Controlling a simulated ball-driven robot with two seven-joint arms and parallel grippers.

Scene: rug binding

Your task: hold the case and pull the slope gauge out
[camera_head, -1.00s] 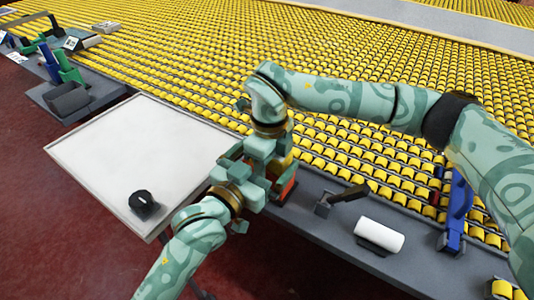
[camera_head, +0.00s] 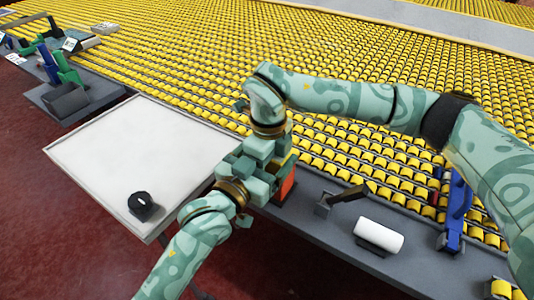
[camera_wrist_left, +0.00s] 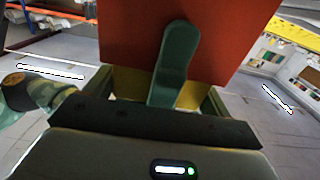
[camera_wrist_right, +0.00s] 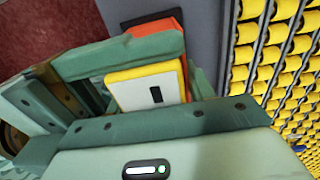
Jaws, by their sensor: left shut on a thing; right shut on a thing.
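The orange-red case (camera_head: 288,187) stands at the front table's left end, partly hidden by my grippers in the head view. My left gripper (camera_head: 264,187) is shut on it. In the left wrist view the case's flat orange face (camera_wrist_left: 125,45) fills the top, with a green finger across it. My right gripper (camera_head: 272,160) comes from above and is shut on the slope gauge. In the right wrist view the gauge (camera_wrist_right: 140,92) is a white and yellow block with a black slot, between the fingers. The case's orange edge shows beyond it; how far the gauge sits inside is hidden.
A white-topped table (camera_head: 140,150) with a black knob (camera_head: 142,205) lies to the left. On the grey bench (camera_head: 330,240) are a dark bracket (camera_head: 340,200), a white roll (camera_head: 379,236) and a blue clamp (camera_head: 457,208). Yellow rollers (camera_head: 400,70) spread behind.

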